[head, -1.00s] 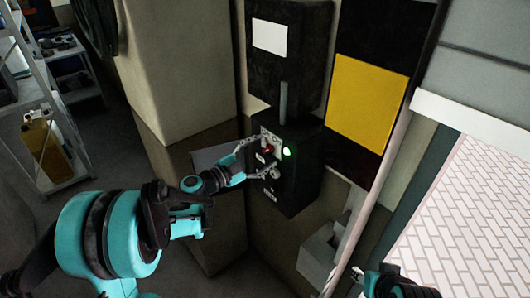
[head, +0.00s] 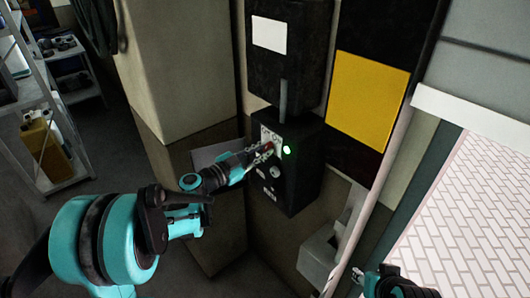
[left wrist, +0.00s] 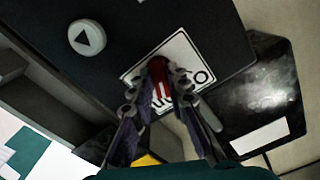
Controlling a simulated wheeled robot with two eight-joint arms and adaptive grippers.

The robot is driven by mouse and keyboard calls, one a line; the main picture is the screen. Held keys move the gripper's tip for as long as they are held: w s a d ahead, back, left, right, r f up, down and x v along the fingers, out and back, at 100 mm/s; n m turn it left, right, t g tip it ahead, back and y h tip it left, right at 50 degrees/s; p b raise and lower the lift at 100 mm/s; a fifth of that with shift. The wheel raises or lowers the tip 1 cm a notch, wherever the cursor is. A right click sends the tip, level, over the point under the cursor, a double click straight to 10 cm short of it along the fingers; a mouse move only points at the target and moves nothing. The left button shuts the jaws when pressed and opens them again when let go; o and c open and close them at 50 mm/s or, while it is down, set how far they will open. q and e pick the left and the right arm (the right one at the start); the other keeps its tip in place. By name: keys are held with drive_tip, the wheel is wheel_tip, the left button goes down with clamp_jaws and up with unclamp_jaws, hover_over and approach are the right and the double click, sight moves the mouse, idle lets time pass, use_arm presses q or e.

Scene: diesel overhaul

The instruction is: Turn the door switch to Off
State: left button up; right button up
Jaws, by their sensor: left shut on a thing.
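The door switch is a red knob (head: 268,146) on the front of a black control box (head: 303,176) on the wall. It also shows in the left wrist view (left wrist: 158,66), in front of a white label plate (left wrist: 194,60) whose lettering is partly covered. My left gripper (head: 265,150) is at the box front, its two fingers closed in on the knob from both sides; the fingers show in the left wrist view (left wrist: 158,88). Which position the knob points to cannot be told. My right gripper (head: 372,280) shows only partly at the bottom edge.
A green light (head: 287,149) glows beside the knob. A pale round button (head: 275,172) sits below it and shows a triangle in the left wrist view (left wrist: 87,37). A black cabinet (head: 290,65) hangs above, a yellow panel (head: 368,102) to the right, and a grey bracket (head: 318,255) below.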

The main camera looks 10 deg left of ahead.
use_arm(q)
drive_tip(key=n+b, duration=0.1)
drive_tip(key=n, duration=0.5)
drive_tip(key=shift+f+n+b, duration=0.15)
drive_tip(key=shift+n+b, duration=0.15)
drive_tip(key=shift+n, duration=0.1)
drive_tip(key=n+b, duration=0.1)
drive_tip(key=n, duration=0.4)
drive_tip(key=shift+a, duration=0.15)
drive_tip(key=shift+w+n, duration=0.1)
drive_tip(key=shift+n, duration=1.1)
drive_tip(key=o, duration=1.6)
drive_tip(key=shift+c, duration=0.2)
drive_tip(key=v, duration=0.7)
